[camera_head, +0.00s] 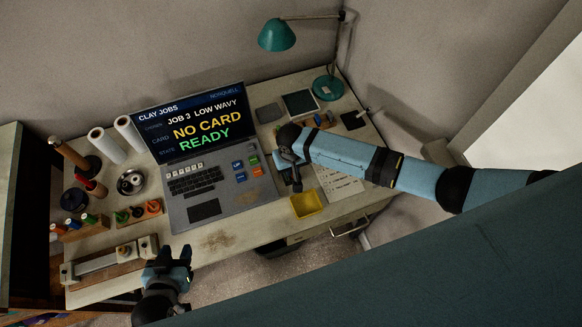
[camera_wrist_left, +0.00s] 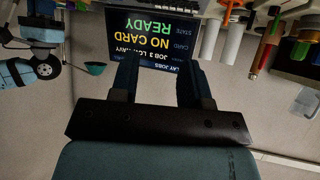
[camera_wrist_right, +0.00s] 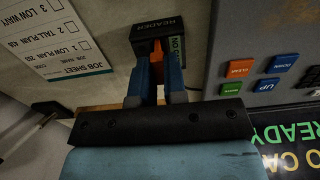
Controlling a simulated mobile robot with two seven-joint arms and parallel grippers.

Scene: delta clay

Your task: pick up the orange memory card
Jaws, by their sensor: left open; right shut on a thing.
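The orange memory card (camera_wrist_right: 157,55) shows in the right wrist view as a narrow orange strip between my right fingertips. My right gripper (camera_wrist_right: 155,75) is shut on it. The card's far end meets a black block marked READER (camera_wrist_right: 157,32), and I cannot tell whether it sits inside a slot. In the head view my right gripper (camera_head: 296,182) is low over the desk, right of the laptop, and the card is hidden there. My left gripper (camera_head: 172,268) is open and empty at the desk's front edge; it also shows in the left wrist view (camera_wrist_left: 160,75).
The laptop (camera_head: 222,190) reads NO CARD and READY. A yellow tray (camera_head: 306,204) and a job sheet (camera_head: 340,182) lie near my right gripper. A teal lamp (camera_head: 278,36) stands behind. Tools and spools (camera_head: 90,219) crowd the left. The front middle of the desk is clear.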

